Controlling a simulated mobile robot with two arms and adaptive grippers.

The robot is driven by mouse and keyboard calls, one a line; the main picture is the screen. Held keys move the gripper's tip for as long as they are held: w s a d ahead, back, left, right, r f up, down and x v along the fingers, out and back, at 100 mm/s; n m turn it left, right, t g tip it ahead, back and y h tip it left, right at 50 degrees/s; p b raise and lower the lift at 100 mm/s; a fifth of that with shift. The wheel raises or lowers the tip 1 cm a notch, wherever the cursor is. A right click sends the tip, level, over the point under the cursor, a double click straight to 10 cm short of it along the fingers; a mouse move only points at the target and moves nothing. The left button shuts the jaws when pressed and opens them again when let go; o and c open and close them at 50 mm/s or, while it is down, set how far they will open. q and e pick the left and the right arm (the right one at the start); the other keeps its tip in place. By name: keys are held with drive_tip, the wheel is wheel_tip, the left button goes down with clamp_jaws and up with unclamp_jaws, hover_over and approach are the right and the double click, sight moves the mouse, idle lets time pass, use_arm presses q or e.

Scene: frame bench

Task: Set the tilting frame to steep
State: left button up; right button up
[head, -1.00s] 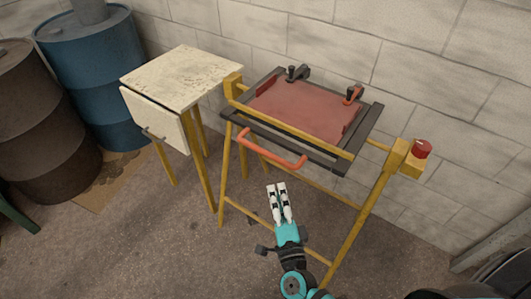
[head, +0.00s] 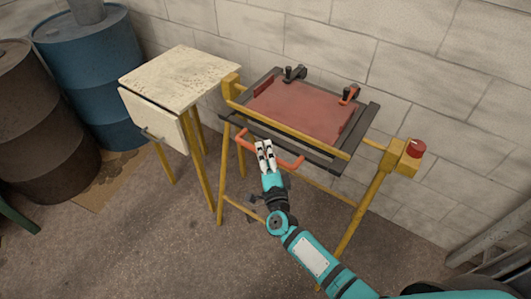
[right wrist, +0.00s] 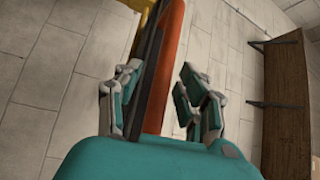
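The tilting frame is a yellow stand with a dark-edged panel (head: 300,110) with a red face, standing against the wall in the head view. The panel is tilted; I cannot tell its exact setting. An orange handle (head: 287,161) sticks out from its front edge. My right gripper (head: 264,148) is at the middle of that handle. In the right wrist view the orange handle (right wrist: 165,75) lies between the spread fingers (right wrist: 158,95), with a gap to the right finger. The gripper is open. My left gripper is not in view.
A red button (head: 416,148) sits on the stand's right post. A pale side table (head: 180,76) stands to the left, with blue (head: 92,75) and brown drums beyond. The floor in front is clear.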

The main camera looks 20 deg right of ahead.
clamp_jaws()
idle(0.3)
drive_tip(key=shift+f, duration=0.1)
